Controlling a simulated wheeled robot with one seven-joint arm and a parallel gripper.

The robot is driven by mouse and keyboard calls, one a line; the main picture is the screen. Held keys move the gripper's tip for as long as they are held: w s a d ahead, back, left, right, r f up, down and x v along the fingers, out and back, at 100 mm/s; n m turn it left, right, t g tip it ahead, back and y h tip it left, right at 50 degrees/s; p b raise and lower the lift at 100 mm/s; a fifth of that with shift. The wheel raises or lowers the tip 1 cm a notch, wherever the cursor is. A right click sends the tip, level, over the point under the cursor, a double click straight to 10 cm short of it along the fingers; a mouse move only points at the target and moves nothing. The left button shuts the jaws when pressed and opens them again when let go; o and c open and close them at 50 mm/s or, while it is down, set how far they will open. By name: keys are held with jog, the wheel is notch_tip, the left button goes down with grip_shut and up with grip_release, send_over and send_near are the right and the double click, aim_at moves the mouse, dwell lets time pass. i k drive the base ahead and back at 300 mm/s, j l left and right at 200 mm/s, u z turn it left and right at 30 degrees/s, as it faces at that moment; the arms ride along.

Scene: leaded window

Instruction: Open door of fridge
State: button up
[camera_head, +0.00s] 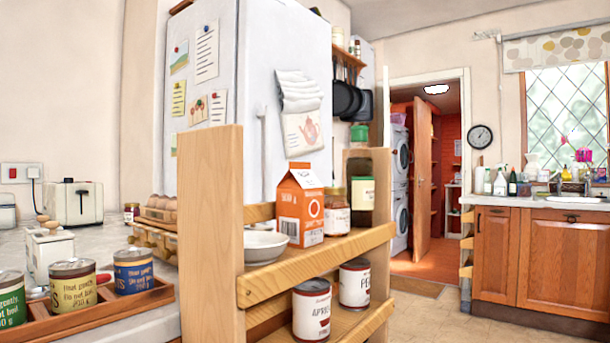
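The fridge (212,95) is a tall white cabinet left of the middle. Notes, pictures and magnets cover its left side. Its right face (262,60) carries a thin vertical bar (262,130) that looks like a handle. A tea towel (302,132) with a teapot print hangs on that face. I see no open gap at the door, but the lower part of the fridge is hidden behind a wooden shelf unit. My gripper is not in view.
The wooden shelf unit (210,240) stands close in front, holding a bowl (264,246), an orange carton (300,208), jars and cans. A counter with a toaster (75,202) and a can tray (110,310) is left. Open floor (425,315) lies right, toward a doorway.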

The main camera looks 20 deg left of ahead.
aim_at(284, 36)
jog(key=i+l+u, duration=0.1)
jog(key=u, duration=0.35)
jog(key=i+l+u, duration=0.15)
jog(key=u, duration=0.3)
jog(key=i+l+u, duration=0.2)
jog(key=u, duration=0.25)
